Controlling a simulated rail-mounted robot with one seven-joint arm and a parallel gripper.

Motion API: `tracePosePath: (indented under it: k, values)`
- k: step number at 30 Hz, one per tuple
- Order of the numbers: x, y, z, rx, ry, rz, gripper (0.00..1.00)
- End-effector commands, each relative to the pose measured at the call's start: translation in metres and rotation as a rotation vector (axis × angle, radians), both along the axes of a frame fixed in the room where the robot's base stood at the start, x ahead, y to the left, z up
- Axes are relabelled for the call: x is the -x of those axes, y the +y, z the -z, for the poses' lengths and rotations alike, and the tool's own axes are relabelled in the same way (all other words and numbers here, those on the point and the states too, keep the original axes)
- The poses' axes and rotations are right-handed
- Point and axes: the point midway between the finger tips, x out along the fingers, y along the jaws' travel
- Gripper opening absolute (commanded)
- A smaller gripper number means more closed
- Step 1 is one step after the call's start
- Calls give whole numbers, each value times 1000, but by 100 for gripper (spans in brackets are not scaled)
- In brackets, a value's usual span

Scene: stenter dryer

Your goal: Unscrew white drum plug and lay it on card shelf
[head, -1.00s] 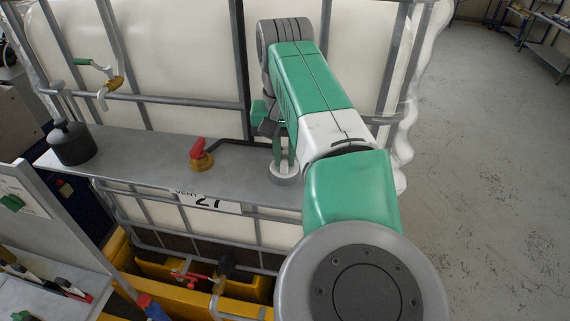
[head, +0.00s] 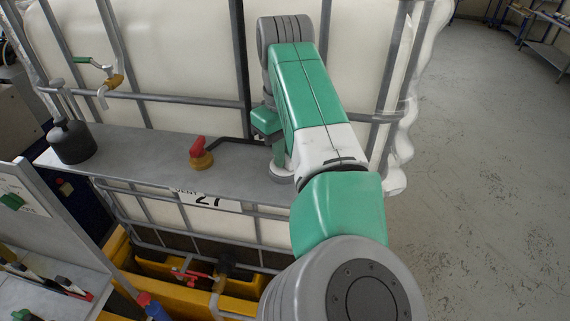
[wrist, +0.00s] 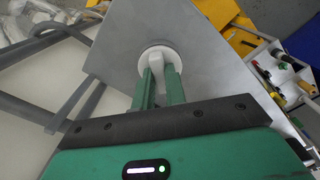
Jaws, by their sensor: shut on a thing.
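The white plug (wrist: 159,58) is round with a raised grip bar, and a pale ring shows around it. In the wrist view my gripper (wrist: 158,75) is shut on the bar, with one green finger on each side. In the head view the plug (head: 281,174) shows at the right part of the grey shelf (head: 140,160), below my gripper (head: 281,157), and is partly hidden by it. I cannot tell whether the plug is still threaded in or just resting there.
A red-handled brass valve (head: 201,155) and a dark weight-like object (head: 71,142) stand on the shelf. White caged tanks (head: 180,50) rise behind it. A yellow trough (head: 180,295) lies below. A tool rack (head: 60,250) is at the lower left. The shelf's middle has bare room.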

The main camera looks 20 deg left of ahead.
Motion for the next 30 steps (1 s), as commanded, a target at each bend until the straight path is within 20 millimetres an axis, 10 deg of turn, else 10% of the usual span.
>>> tracePosePath:
  k: [30]
  values:
    - [0,0,-1,0,-1,-886,0]
